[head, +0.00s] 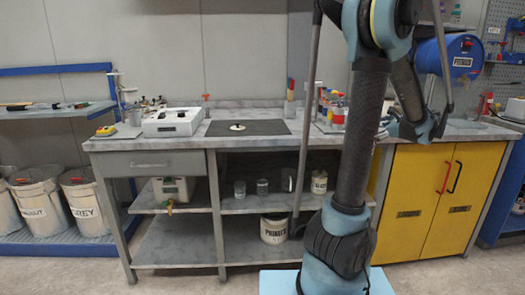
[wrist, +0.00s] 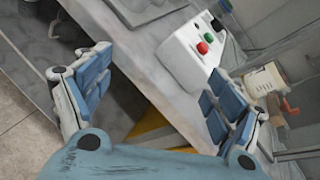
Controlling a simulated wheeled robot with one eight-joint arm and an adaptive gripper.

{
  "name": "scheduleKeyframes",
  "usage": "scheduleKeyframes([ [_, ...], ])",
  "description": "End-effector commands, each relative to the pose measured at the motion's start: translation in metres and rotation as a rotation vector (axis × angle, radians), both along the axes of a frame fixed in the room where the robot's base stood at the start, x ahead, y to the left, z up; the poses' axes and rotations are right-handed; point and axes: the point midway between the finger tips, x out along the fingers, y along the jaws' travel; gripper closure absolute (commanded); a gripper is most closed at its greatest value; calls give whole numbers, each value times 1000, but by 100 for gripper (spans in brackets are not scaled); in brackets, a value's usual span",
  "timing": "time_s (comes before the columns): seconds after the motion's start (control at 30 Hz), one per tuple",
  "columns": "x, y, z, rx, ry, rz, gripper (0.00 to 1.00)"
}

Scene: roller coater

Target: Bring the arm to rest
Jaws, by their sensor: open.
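My arm (head: 358,150) stands upright in the middle-right of the head view, rising past the top edge and folding back down on the right. Its lower end hangs in front of the bench top, above the yellow cabinet; I cannot make out the fingers there. In the wrist view my gripper (wrist: 158,72) is open, its two blue-padded fingers wide apart with nothing between them. Beyond the fingers lie a grey bench surface and its edge, seen tilted.
The wrist view shows a white control box (wrist: 188,52) with red and green buttons and a cream-coloured device (wrist: 265,80). The workbench (head: 150,144) carries a white box (head: 173,122) and a dark mat (head: 270,128). A yellow cabinet (head: 415,190) and a blue drum (head: 450,54) are at right.

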Motion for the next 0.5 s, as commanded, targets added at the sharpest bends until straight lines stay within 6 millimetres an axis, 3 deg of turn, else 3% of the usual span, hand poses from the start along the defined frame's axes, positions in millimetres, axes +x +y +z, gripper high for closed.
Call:
scheduleKeyframes([
  [0.03, -3, 27, -2, -54, 17, 50, 14],
  [0.2, -21, 103, -16, -257, 66, 221, 14],
  [0.5, -81, 212, -48, -608, 114, 551, 14],
])
